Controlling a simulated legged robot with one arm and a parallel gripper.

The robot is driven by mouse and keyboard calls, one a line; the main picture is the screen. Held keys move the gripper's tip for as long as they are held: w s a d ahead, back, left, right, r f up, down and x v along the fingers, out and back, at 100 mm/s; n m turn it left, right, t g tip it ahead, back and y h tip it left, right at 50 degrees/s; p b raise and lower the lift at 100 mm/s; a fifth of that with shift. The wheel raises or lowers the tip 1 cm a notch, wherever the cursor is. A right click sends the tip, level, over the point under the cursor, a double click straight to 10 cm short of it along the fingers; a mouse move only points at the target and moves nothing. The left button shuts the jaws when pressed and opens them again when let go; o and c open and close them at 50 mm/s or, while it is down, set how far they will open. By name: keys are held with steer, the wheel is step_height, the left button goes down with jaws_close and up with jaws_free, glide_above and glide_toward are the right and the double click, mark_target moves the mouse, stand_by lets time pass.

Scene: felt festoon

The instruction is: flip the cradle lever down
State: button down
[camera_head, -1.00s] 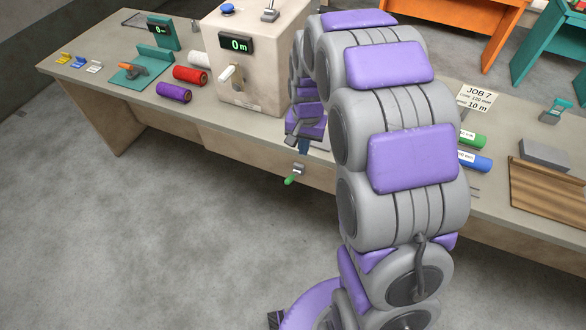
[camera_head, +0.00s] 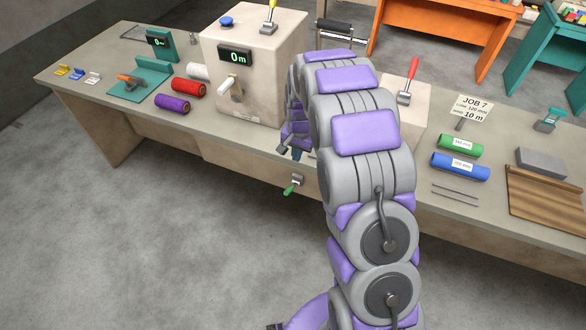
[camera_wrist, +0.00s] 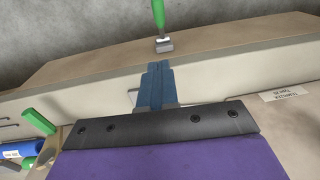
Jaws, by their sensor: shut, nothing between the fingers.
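Several levers show and no label tells which is the cradle lever. A green-handled lever (camera_head: 291,188) hangs from a grey bracket on the bench's front edge, its handle slanting down and outward. It also shows in the wrist view (camera_wrist: 158,14), beyond my fingertips. A yellow-handled lever (camera_head: 271,14) stands up on the beige machine (camera_head: 285,50). A red-handled lever (camera_head: 411,72) stands upright on a smaller beige box (camera_head: 412,112), partly hidden by my arm. My gripper (camera_head: 297,154) is shut and empty near the bench front, apart from the green lever. It fills the wrist view's middle (camera_wrist: 155,85).
The bench (camera_head: 225,149) carries red (camera_head: 188,88) and purple (camera_head: 172,104) spools at left. Green (camera_head: 460,145) and blue (camera_head: 460,167) rolls lie right of my arm. A white-handled crank (camera_head: 230,87) sticks out from the machine. The floor in front is clear.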

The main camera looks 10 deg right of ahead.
steer(key=b, duration=0.2)
glide_above(291, 186)
steer(key=d, duration=0.2)
step_height(291, 186, down, 10)
steer(key=r, duration=0.1)
steer(key=f, duration=0.1)
steer(key=a+f, duration=0.1)
steer(key=f, duration=0.1)
steer(key=shift+a+b, duration=0.1)
steer(key=shift+b, duration=0.25)
steer(key=shift+s+a+f, duration=0.2)
steer(key=shift+a+f, duration=0.2)
steer(key=shift+f, duration=0.05)
steer(key=shift+d, duration=0.1)
